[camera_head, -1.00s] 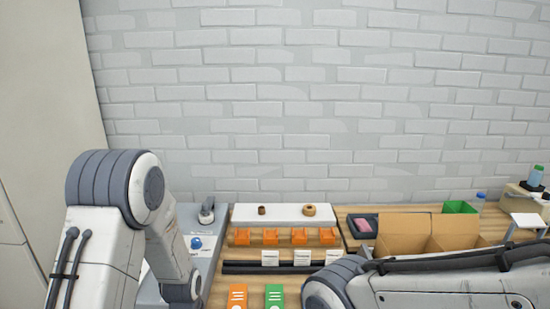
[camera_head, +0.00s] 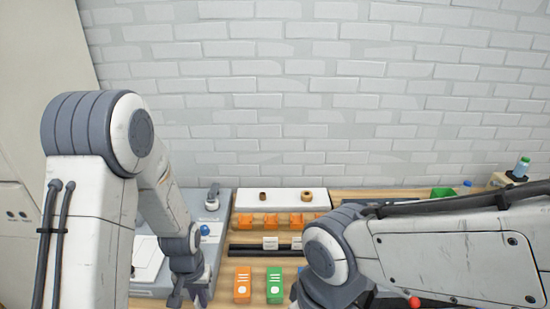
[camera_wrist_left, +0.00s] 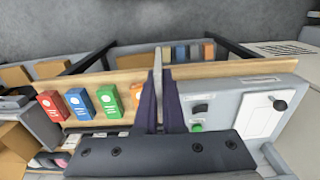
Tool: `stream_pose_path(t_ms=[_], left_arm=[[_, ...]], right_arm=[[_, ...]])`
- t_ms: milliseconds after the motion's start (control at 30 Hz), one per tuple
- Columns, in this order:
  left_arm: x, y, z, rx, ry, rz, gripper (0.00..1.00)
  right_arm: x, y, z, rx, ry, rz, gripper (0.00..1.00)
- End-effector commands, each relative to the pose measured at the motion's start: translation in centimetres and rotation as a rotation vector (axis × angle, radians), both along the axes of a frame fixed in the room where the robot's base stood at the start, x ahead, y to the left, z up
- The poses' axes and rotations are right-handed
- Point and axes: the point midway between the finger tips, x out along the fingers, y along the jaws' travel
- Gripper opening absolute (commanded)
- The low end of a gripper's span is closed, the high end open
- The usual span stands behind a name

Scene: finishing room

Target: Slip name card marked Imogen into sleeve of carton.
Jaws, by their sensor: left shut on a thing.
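My left gripper (camera_head: 188,292) is low in the head view, over the grey machine's right edge. In the left wrist view its dark fingers (camera_wrist_left: 160,100) are shut on a thin pale card (camera_wrist_left: 158,62), seen edge-on, so no name can be read. Two white name cards (camera_head: 270,243) (camera_head: 298,242) stand at the black rail; their lettering is too small to read. The brown carton (camera_wrist_left: 14,143) shows partly at the lower left of the wrist view; my right arm covers it in the head view, and its sleeve cannot be made out. My right gripper is out of view.
An orange box (camera_head: 243,285) and a green box (camera_head: 275,285) stand at the front; blue (camera_wrist_left: 79,103) and red (camera_wrist_left: 53,105) ones also show in the wrist view. A grey machine (camera_head: 216,232) stands left.

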Motion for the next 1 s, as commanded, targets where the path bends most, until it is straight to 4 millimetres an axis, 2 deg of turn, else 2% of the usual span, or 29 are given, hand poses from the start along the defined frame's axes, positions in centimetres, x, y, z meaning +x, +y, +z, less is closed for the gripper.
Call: stream_pose_path(t_ms=[33,300,433,633,1000], left_arm=[[-0.1,0.0,2.0,0.000,0.000,0.000,0.00],[-0.7,0.0,7.2,0.000,0.000,0.000,0.00],[-1.0,0.0,9.1,0.000,-0.001,0.000,0.00],[-1.2,0.0,10.5,0.000,0.000,0.000,0.00],[-1.2,0.0,10.6,0.000,0.000,0.000,0.00]], right_arm=[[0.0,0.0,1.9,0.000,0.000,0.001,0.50],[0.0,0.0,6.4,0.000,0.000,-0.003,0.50],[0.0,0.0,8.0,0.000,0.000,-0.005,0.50],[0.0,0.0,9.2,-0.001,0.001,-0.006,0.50],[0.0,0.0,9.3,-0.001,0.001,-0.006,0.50]])
